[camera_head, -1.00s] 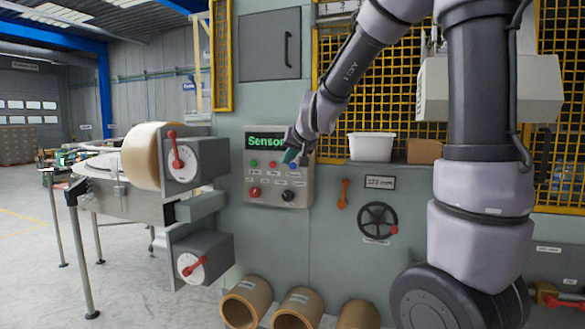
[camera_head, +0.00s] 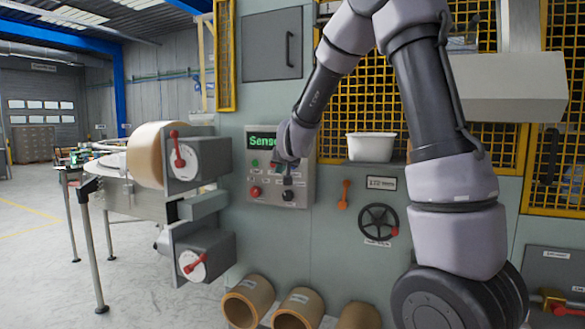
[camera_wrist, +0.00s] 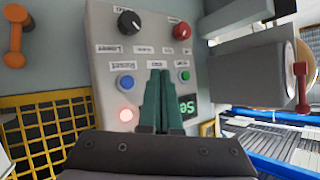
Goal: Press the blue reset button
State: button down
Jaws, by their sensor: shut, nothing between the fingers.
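The blue button (camera_wrist: 126,83) shows on the grey control panel (camera_wrist: 105,40) in the wrist view, where the panel appears upside down. In the head view my arm's end hides the blue button. My gripper (camera_wrist: 160,72) is shut and empty, its two green fingers side by side. Its tips lie over the panel between the blue button and the green button (camera_wrist: 184,76), to the right of the blue one in the wrist view. I cannot tell whether the tips touch the panel. In the head view my gripper (camera_head: 287,181) is in front of the panel (camera_head: 252,202).
A lit red lamp (camera_wrist: 127,114), a black knob (camera_wrist: 129,22) and a red button (camera_wrist: 181,31) share the panel. A roll unit with a red lever (camera_head: 177,149) stands left of it. A white bin (camera_head: 372,148) and a handwheel (camera_head: 378,223) are to the right.

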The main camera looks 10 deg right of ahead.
jog(key=w+d, duration=0.4)
jog(key=w, duration=0.2)
jog(key=shift+d, duration=0.3)
jog(key=shift+w, duration=0.15)
dwell(1.7)
jog(key=shift+w+d, duration=0.2)
jog(key=shift+w, duration=0.1)
jog(key=shift+w+d, duration=0.3)
jog(key=shift+w, duration=0.05)
dwell(0.8)
jog(key=shift+s+a, duration=0.5)
jog(key=shift+s, duration=0.2)
jog(key=shift+s+a, duration=0.75)
jog(key=shift+s, duration=0.25)
jog(key=shift+s+a, duration=0.75)
jog(key=shift+s, duration=0.25)
